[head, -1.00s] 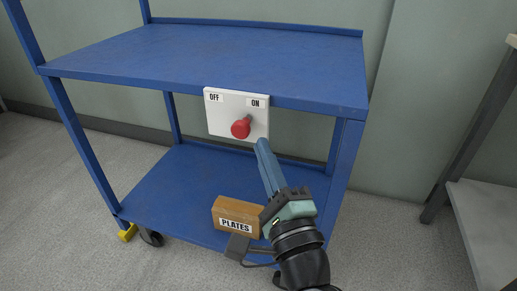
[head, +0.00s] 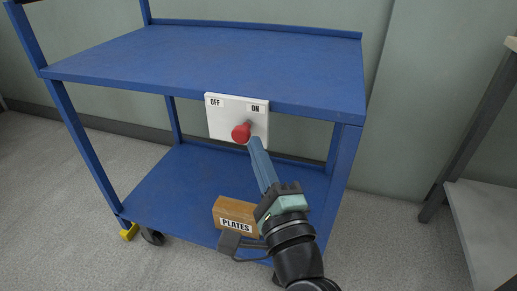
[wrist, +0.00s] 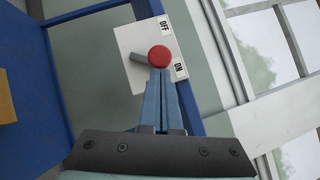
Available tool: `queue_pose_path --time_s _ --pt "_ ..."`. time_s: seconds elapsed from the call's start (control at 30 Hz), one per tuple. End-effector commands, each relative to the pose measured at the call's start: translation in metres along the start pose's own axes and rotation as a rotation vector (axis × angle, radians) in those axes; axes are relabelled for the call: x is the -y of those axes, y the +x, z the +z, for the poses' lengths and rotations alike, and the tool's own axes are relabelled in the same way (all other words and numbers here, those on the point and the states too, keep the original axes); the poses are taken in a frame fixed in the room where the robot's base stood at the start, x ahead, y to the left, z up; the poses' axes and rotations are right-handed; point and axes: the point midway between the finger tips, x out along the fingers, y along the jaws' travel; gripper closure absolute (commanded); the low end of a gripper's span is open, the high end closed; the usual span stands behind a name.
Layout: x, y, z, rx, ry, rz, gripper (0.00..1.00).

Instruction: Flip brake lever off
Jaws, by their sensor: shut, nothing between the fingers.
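The brake lever (head: 241,133) has a red round knob and stands out from a white plate (head: 216,127) on the front edge of the blue cart's upper shelf. The plate reads OFF at left and ON at right. In the wrist view the red knob (wrist: 161,57) and its grey shaft (wrist: 141,69) show close ahead. My gripper (head: 252,143) is shut and empty, its fingertips just below and right of the knob. In the wrist view my fingertips (wrist: 160,74) sit at the knob's lower edge; I cannot tell whether they touch it.
The blue cart (head: 200,58) has a bare upper shelf. A brown box labelled PLATES (head: 236,215) sits on the lower shelf beside my wrist. A grey bench (head: 485,215) stands at far right. A yellow foot (head: 129,232) is at the cart's lower left.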

Motion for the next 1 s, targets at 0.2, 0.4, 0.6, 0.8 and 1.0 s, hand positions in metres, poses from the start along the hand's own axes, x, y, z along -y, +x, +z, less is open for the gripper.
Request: queue_pose_path --time_s 0.2,0.4,0.6,0.8,1.0 --pt "0.003 0.001 0.002 0.0 -0.027 0.021 1.0" --pt "0.008 0.003 0.005 0.001 -0.064 0.049 1.0" --pt "0.016 0.007 0.011 0.002 -0.144 0.112 1.0" --pt "0.025 0.014 0.019 0.003 -0.269 0.208 1.0" --pt "0.029 0.019 0.027 0.003 -0.398 0.306 1.0"
